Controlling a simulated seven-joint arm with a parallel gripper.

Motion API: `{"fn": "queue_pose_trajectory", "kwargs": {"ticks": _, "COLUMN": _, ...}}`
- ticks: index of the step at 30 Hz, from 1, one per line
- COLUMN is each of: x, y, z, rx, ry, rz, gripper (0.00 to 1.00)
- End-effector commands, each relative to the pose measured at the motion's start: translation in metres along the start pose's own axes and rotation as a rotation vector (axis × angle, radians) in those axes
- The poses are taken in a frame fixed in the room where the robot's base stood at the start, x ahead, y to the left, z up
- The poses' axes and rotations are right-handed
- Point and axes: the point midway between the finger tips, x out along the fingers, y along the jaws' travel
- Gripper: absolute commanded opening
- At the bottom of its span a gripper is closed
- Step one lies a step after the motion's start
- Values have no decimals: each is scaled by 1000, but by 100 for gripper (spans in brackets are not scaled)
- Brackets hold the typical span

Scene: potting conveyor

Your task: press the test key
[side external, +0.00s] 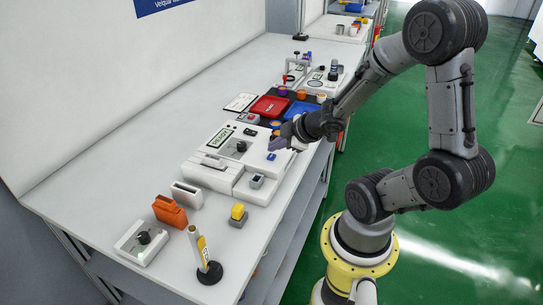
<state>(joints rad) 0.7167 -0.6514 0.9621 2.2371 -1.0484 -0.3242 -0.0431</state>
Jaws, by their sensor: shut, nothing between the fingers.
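A white machine (205,172) with a green-lit display (222,138) and a black knob (241,147) stands mid-table. A small blue key (271,156) shows on its right part. I cannot read any label that marks the test key. My gripper (274,144) is shut and empty, low over the machine's right end, just above the blue key in the picture. I cannot tell whether it touches anything.
A red tray (270,107) and a blue tray (299,109) lie behind the machine. In front stand an orange holder (170,211), a white holder (187,194), a yellow-topped block (238,213), a knob box (142,242) and a tilted yellow-white tool on a black base (209,272). The table's left side is clear.

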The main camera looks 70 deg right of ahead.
Motion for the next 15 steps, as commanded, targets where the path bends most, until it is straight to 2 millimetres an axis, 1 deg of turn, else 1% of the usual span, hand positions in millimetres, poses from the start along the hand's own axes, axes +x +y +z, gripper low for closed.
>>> {"fn": "queue_pose_trajectory", "kwargs": {"ticks": 8, "x": 0, "y": 0, "z": 0, "rx": 0, "ry": 0, "rz": 0, "gripper": 0}}
{"fn": "queue_pose_trajectory", "kwargs": {"ticks": 15, "x": 5, "y": -4, "z": 4, "rx": 1, "ry": -1, "rz": -1, "gripper": 0}}
